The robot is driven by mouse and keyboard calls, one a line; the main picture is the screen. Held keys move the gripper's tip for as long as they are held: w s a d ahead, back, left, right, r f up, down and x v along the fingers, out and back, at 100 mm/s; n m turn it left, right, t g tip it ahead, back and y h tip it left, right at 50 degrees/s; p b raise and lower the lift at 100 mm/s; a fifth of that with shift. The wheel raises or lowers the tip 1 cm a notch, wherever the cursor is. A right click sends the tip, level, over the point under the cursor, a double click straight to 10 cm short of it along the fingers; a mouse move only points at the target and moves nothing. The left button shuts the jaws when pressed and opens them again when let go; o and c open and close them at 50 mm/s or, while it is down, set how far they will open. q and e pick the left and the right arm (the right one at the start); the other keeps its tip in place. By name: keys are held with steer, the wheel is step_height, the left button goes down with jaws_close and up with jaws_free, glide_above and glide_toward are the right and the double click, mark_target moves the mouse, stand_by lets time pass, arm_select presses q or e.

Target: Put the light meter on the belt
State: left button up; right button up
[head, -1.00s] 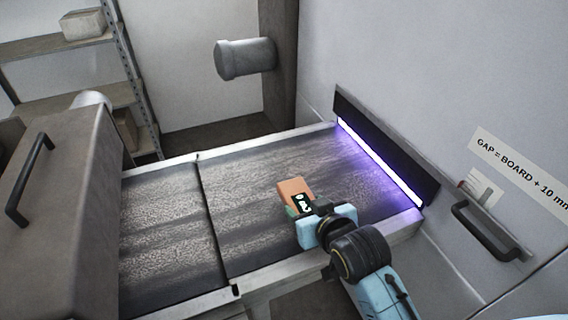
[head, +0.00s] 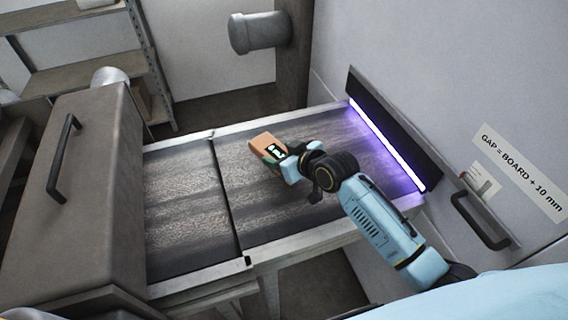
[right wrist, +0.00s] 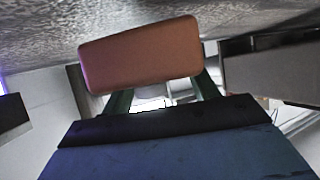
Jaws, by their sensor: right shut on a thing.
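The light meter is an orange block with a small black-and-white display (head: 262,143). My right gripper (head: 280,157) is shut on it and holds it over the belt (head: 310,192). In the right wrist view the orange block (right wrist: 138,54) sits between the green fingertips, close to the grey belt surface (right wrist: 200,14). I cannot tell whether it touches the belt. The belt is dark grey and speckled, with pale metal side rails. My left gripper is not in view.
A glowing purple light strip (head: 385,143) under a dark bar crosses the belt's right end. A grey hooded box with a handle (head: 80,190) stands over the left end. A wall handle (head: 480,222) and a pipe (head: 260,32) stick out nearby.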

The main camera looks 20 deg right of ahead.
steer(key=shift+f, duration=1.85)
steer(key=shift+f+b, duration=0.15)
steer(key=shift+b, duration=0.15)
steer(key=o, duration=1.1)
steer(key=shift+s+d+r, duration=0.1)
steer(key=shift+s+r, duration=0.15)
steer(key=p+v, duration=0.1)
steer(key=v, duration=1)
steer(key=shift+s+d+r, duration=0.1)
steer(key=shift+s, duration=0.15)
